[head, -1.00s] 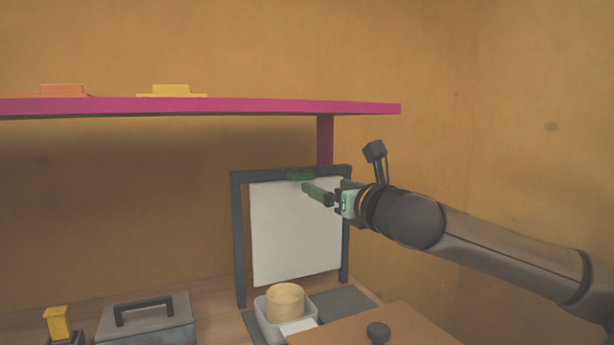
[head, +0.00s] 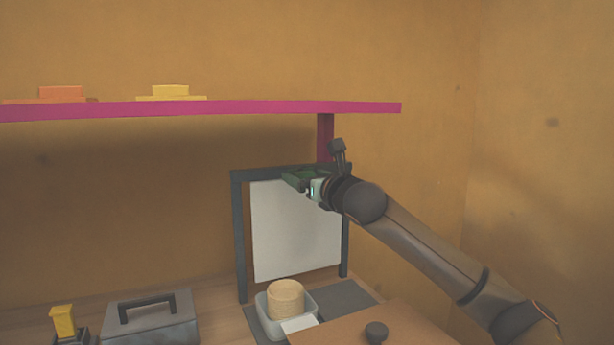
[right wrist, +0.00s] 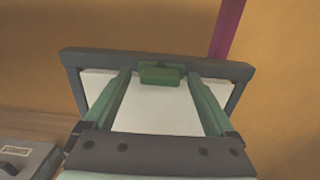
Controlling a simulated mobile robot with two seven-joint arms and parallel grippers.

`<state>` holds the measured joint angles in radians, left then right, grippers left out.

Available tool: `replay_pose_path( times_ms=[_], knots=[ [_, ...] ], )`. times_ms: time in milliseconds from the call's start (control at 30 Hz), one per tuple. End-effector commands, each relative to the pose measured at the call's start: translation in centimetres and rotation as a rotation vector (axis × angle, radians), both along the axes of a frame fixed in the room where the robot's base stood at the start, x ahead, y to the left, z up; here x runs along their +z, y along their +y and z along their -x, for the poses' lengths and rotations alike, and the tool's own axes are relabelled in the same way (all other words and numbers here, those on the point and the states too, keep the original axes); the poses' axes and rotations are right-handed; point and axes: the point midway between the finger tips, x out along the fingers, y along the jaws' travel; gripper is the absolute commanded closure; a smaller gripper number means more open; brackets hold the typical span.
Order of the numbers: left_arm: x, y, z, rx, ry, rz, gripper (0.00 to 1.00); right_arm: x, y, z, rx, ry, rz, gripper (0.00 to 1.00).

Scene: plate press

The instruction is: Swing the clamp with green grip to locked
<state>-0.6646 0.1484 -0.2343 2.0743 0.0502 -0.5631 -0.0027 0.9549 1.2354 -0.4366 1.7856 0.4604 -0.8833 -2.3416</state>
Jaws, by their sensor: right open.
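The clamp with the green grip (right wrist: 162,75) sits at the middle of the dark frame's top bar in the right wrist view, over the upper edge of a white sheet (right wrist: 155,110). My right gripper (right wrist: 157,77) is open, with one green finger on each side of the grip and a gap to both. In the head view my right gripper (head: 296,183) is at the top bar of the frame (head: 240,240) and mostly hides the clamp. I cannot tell how far the fingertips are from the clamp in depth. My left gripper is not in view.
A magenta shelf (head: 230,107) runs above the frame, with its post (head: 325,138) close behind my right gripper. Below stand a tray (head: 264,320) with a round tan container (head: 286,298), a grey box (head: 150,323) and a yellow-handled object (head: 63,322).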

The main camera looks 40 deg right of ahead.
Motion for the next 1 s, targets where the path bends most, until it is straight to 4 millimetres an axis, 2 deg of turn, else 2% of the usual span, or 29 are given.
replay_pose_path(
  times_ms=[267,1000],
  knots=[
    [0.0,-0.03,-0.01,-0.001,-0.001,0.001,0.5,0.01,-0.03,-0.1,0.0,-0.001,0.0,0.1],
    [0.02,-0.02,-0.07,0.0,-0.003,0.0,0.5,0.0,-0.01,-0.08,0.0,0.0,0.0,0.93]
  ],
)
